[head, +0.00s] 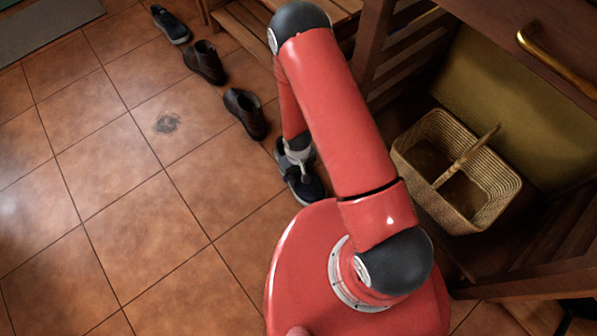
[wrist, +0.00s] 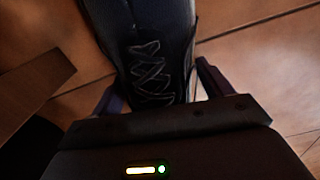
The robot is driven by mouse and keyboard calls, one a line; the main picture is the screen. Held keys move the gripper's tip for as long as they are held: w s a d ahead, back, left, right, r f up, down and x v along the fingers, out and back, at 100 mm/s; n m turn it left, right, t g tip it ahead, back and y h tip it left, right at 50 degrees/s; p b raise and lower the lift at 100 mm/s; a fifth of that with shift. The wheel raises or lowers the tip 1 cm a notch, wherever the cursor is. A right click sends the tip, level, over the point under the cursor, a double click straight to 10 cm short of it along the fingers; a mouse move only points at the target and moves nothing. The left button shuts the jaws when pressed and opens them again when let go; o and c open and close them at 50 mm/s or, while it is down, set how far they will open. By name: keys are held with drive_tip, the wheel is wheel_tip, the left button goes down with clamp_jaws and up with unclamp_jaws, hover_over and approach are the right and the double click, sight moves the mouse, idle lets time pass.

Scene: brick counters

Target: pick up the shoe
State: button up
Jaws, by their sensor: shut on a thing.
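A dark shoe (head: 308,188) with a pale sole edge lies on the tiled floor, partly hidden under my red arm in the head view. In the wrist view the dark laced shoe (wrist: 150,55) fills the upper middle, with pale crossed laces. My gripper (wrist: 155,90) is shut on the shoe, with one finger on each side of it. In the head view my gripper (head: 299,165) is at the shoe, its fingers mostly hidden. I cannot tell whether the shoe is clear of the floor.
A wicker basket (head: 411,150) sits on the right under a wooden cabinet. The tiled floor on the left is clear.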

drive_tip(key=shift+c, duration=0.8)
